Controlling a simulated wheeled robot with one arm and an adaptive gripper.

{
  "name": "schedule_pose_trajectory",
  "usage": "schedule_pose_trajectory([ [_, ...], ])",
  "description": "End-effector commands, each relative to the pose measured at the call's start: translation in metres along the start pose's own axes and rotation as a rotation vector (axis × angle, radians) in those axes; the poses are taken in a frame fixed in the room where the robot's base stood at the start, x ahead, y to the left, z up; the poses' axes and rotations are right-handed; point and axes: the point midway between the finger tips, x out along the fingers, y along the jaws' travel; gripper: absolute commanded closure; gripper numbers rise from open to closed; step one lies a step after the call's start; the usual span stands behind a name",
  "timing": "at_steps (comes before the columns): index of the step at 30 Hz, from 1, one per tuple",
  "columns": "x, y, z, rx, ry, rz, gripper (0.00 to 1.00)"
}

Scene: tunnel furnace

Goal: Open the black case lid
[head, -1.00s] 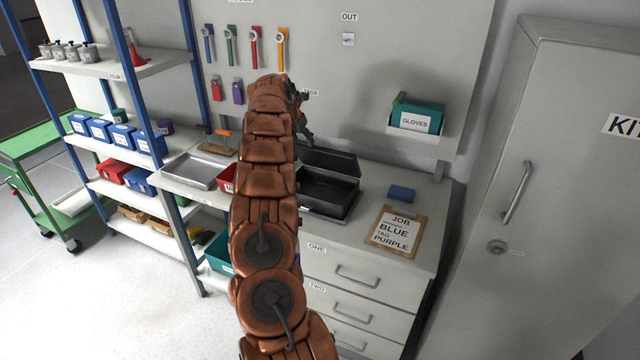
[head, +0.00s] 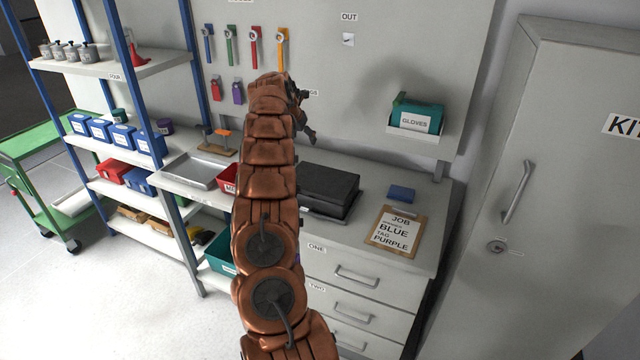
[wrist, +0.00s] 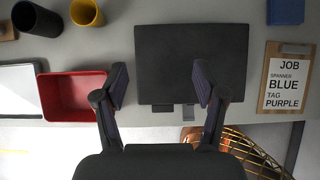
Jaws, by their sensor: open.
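The black case (head: 327,188) sits on the grey counter behind my arm, with its lid down in the head view. In the wrist view the black case (wrist: 191,62) lies flat, its lid seen from above, with small latch tabs along its near edge. My gripper (head: 305,116) is raised above the counter. In the wrist view my gripper (wrist: 161,84) has its two fingers spread wide with nothing between them. The right finger overlaps the case's near part in the picture, and the left finger is left of the case. Whether either finger touches it cannot be told.
A red bin (wrist: 72,95) is left of the case, with a metal tray (head: 196,171) beyond it. A clipboard (head: 396,231) and a blue block (head: 401,193) lie to the right. A glove box (head: 416,118) is on a wall shelf. Drawers (head: 357,275) are below the counter.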

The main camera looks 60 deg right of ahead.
Motion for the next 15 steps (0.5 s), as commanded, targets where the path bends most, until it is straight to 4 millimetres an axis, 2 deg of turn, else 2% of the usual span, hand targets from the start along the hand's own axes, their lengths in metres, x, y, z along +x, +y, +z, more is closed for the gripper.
schedule_pose_trajectory([
  [15,-0.039,0.000,0.000,0.001,0.000,0.001,0.29],
])
